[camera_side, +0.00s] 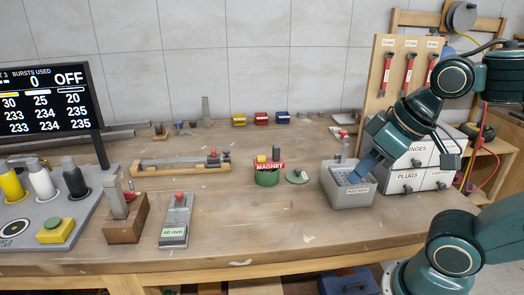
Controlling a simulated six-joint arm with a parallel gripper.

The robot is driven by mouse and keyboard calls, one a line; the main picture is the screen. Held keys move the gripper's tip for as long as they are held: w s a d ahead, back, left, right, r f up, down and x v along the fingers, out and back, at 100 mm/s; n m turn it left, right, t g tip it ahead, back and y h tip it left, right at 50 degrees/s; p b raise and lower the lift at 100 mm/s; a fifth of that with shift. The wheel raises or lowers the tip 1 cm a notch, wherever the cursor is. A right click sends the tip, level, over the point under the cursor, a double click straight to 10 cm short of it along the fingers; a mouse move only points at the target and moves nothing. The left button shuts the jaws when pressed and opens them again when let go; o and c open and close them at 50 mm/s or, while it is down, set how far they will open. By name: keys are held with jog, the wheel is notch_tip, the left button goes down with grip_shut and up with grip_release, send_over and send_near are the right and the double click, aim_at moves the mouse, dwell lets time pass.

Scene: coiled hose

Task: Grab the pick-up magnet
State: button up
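A round green holder (267,179) stands mid-bench with a red label (269,166) reading "MAGNET". A small yellow piece (261,159) and a dark upright piece (276,153) show at its top; I cannot tell which part is the pick-up magnet. My gripper (361,172) has blue fingers pointing down and left. It is to the right of the green holder, over or at a grey labelled bin (350,198), and apart from the holder. The view is too small to show the gap between the fingers or anything held.
A small green disc (297,177) lies between holder and bin. Labelled drawers (412,163) stand behind my arm. A wooden tray (180,166), a "60 mm" block (175,222) and a wooden stand (124,222) are to the left. The front middle of the bench is clear.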

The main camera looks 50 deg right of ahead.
jog(key=w+d+r+m+g, duration=0.1)
jog(key=w+d+r+m, duration=0.15)
jog(key=w+r, duration=0.45)
jog(key=m+g, duration=0.5)
jog(key=m, duration=0.2)
send_over(277, 145)
notch_tip(277, 145, down, 11)
jog(key=shift+r, duration=0.2)
jog(key=shift+a+n, duration=0.1)
jog(key=shift+n, duration=0.15)
jog(key=shift+f, duration=4.3)
